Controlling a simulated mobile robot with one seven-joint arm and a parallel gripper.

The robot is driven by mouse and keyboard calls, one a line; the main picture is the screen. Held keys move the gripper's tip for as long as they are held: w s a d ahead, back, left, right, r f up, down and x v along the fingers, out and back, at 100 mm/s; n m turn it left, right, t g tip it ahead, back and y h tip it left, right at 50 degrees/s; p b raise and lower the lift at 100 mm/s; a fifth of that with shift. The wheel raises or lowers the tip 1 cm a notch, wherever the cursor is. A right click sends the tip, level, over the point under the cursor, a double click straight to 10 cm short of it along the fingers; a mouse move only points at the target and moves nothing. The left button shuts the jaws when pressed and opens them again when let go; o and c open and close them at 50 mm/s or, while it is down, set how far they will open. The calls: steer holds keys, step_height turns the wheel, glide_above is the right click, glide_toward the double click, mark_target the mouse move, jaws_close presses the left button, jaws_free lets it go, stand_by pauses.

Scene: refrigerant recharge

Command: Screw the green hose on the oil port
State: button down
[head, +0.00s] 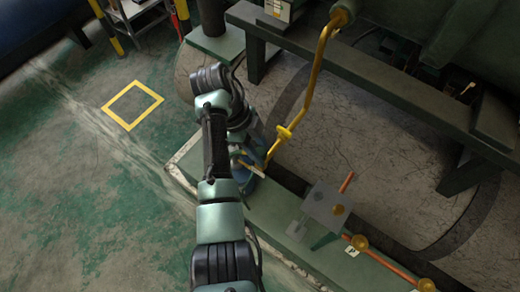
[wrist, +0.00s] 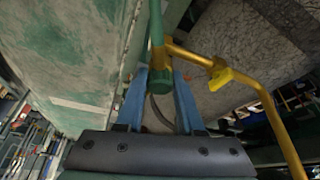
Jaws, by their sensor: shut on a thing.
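The green hose (wrist: 157,25) comes down from the top of the wrist view. It ends in a thick green fitting (wrist: 160,82) between the two blue fingers of my gripper (wrist: 161,74), which is shut on it. A yellow pipe (wrist: 265,95) with a yellow valve handle (wrist: 220,76) has its end right beside the green fitting. I cannot tell whether they touch or are joined. In the head view the pipe (head: 316,75) slopes down to my gripper (head: 252,165), which my arm partly hides. The oil port cannot be clearly told apart.
A grey box (head: 327,205) and an orange pipe with round knobs (head: 385,262) stand on the green base ledge at the lower right. A dark steel frame (head: 385,80) crosses the upper right. The floor around the yellow marked square (head: 132,105) is clear.

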steer(key=shift+f, duration=0.2)
steer(key=shift+m+g+y+b, duration=0.3)
steer(key=shift+m+g+b, duration=0.1)
steer(key=shift+m+b, duration=0.95)
steer(key=shift+c, duration=2.2)
jaws_free()
steer(key=shift+w, duration=0.1)
steer(key=shift+r, duration=0.1)
steer(key=p+v, duration=0.6)
steer(key=v, duration=0.7)
steer(key=shift+w, duration=0.1)
